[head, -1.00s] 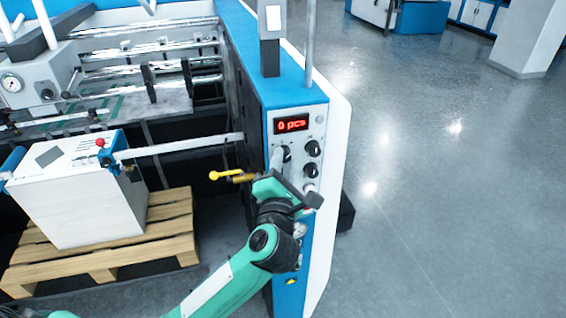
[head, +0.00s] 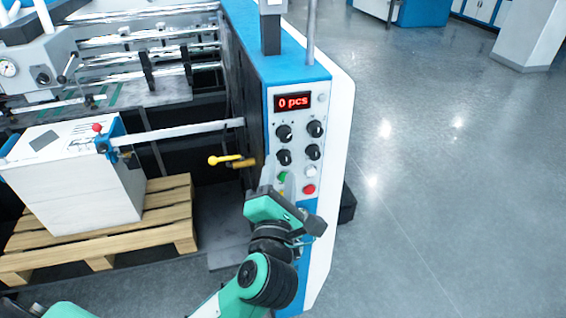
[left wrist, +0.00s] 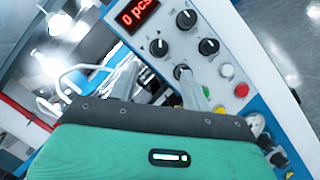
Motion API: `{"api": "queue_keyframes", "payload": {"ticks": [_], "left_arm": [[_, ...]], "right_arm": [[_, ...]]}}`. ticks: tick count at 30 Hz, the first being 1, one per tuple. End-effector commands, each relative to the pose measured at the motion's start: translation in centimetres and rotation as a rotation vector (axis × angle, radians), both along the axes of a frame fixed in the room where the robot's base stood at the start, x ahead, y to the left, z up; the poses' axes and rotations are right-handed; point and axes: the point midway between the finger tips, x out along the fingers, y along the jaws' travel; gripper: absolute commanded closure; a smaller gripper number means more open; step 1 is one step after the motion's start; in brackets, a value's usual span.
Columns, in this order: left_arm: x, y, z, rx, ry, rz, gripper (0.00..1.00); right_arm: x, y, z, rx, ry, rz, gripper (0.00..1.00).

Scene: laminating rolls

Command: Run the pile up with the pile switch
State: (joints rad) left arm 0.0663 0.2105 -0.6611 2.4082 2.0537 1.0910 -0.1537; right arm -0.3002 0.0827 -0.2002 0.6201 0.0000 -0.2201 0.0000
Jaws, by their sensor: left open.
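The control panel (head: 297,110) on the machine's end has a red display (head: 293,102) reading "0 pcs", several black knobs, a white button (head: 310,171), a red button (head: 309,189) and a green button (head: 283,176). I cannot read which control is the pile switch. The pile (head: 75,185), a white stack, sits on a wooden pallet (head: 165,222). My left gripper (head: 277,182) is open at the panel's lower left, by the green button. In the left wrist view its fingers (left wrist: 190,92) reach up just below the lower-left knob (left wrist: 183,72). Contact cannot be told. My right gripper is not in view.
A yellow-handled lever (head: 225,159) sticks out left of the panel. A bar (head: 180,132) crosses above the pallet from the pile's guide. A post (head: 311,35) rises behind the panel. The floor (head: 440,200) to the right is clear.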

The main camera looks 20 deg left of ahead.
Motion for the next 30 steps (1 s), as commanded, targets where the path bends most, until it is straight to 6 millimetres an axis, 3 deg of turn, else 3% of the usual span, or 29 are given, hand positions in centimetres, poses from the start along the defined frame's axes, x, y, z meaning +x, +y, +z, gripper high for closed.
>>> {"api": "queue_keyframes", "payload": {"ticks": [3, 10, 26, 30], "left_arm": [[-2.4, -0.6, -0.9, -0.003, 0.0, -0.001, 0.52], [-4.9, -1.2, -1.0, 0.0, 0.0, 0.0, 0.52], [-5.3, -1.2, -1.0, 0.001, -0.001, 0.001, 0.52], [-4.6, -1.4, -1.9, 0.041, -0.004, 0.021, 0.52]], "right_arm": [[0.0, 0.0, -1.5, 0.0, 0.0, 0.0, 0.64], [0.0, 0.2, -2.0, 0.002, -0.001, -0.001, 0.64], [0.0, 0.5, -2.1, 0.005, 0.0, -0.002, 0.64], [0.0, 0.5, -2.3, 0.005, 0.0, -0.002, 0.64]]}}
